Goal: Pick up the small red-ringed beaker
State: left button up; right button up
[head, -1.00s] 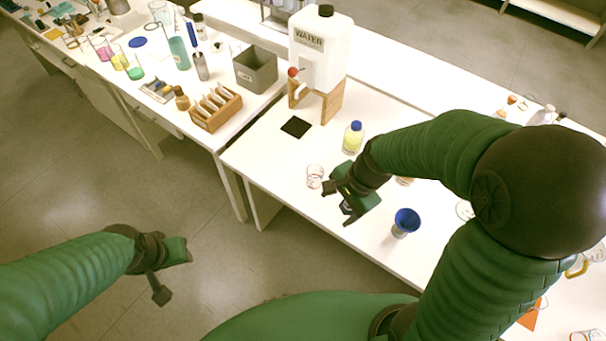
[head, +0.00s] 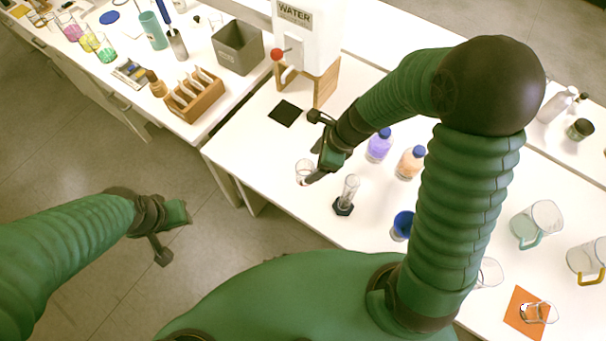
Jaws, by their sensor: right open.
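The small clear beaker (head: 303,171) with a faint reddish ring stands upright on the white bench near its left front edge. My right gripper (head: 313,149) is open, just right of the beaker, with its jaws facing left. The lower finger's tip overlaps the beaker's lower right side in the head view. I cannot tell whether it touches. The upper finger is beyond the beaker. My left gripper (head: 171,233) hangs over the floor, away from the benches, and its opening is unclear.
A graduated cylinder (head: 349,188) stands close to the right gripper. The water tank (head: 309,38) and black pad (head: 285,113) are behind. Bench left of the beaker is clear.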

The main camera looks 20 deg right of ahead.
aim_at(312, 166)
jog(key=f, duration=0.1)
jog(key=w+f, duration=0.1)
jog(key=f, duration=0.2)
jog(key=shift+w+a+b, duration=0.2)
jog(key=shift+a+b, duration=0.05)
jog(key=shift+b, duration=0.1)
jog(key=shift+w+d+f, duration=0.1)
jog(key=shift+f, duration=0.2)
jog(key=x, duration=0.2)
jog(key=b+x, duration=0.1)
jog(key=shift+f+b, duration=0.3)
jog(key=shift+f, duration=0.15)
jog(key=shift+a+f, duration=0.25)
jog(key=shift+a, duration=0.05)
jog(key=shift+w+a, duration=0.15)
jog(key=shift+a, duration=0.05)
jog(key=shift+d+r, duration=0.1)
jog(key=c, duration=0.4)
jog(key=shift+d, duration=0.15)
jog(key=c, duration=1)
pick_arm(q)
jog(key=f, duration=0.3)
jog(key=shift+w+d, duration=0.3)
jog(key=shift+d, duration=0.1)
